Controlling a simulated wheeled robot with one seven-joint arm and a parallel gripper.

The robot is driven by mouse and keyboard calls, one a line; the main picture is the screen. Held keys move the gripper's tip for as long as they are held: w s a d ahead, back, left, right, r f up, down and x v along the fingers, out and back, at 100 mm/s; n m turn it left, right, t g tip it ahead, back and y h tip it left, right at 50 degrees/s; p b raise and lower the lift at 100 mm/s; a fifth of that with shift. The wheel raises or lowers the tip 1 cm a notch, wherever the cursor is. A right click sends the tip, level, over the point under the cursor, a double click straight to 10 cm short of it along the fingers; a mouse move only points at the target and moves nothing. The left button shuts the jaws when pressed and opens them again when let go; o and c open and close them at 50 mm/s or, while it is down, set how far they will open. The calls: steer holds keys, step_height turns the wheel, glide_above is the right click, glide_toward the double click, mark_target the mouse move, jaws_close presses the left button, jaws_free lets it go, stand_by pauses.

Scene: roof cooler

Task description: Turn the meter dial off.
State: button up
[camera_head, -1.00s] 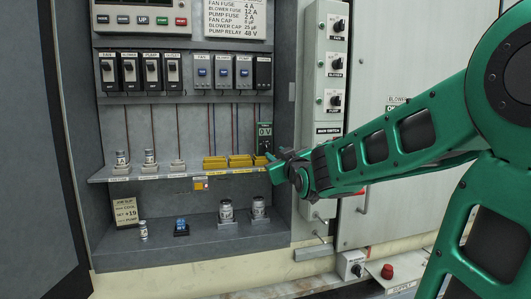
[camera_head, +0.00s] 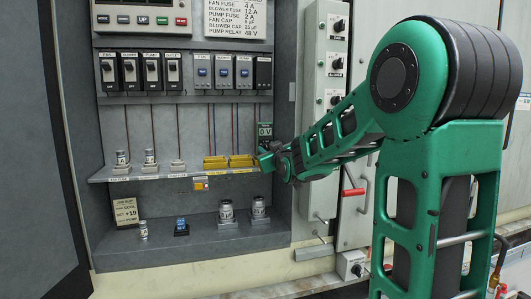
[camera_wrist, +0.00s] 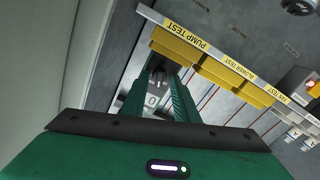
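The meter (camera_head: 265,130) is a small dark green unit with a pale display reading 0 V, at the right end of the cabinet shelf. My gripper (camera_head: 265,160) is right at its lower part and hides its dial in the head view. In the wrist view, the pale display (camera_wrist: 152,100) and a dark round part that looks like the dial (camera_wrist: 158,75) show between my two green fingers. My fingers stand apart, one on each side; whether they touch the dial I cannot tell.
Yellow test blocks (camera_head: 228,161) sit on the shelf (camera_head: 150,174) just left of my gripper, one also close by in the wrist view, labelled PUMP TEST (camera_wrist: 187,45). A switch panel (camera_head: 324,90) stands to the right. Canisters (camera_head: 226,211) stand on the cabinet floor.

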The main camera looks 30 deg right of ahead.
jaws_close()
steer(key=shift+a+n, duration=0.1)
steer(key=shift+n, duration=0.4)
steer(key=n, duration=0.2)
steer(key=shift+f+n, duration=0.1)
steer(key=shift+n, duration=2.2)
steer(key=shift+a, duration=0.1)
steer(key=shift+f, duration=0.1)
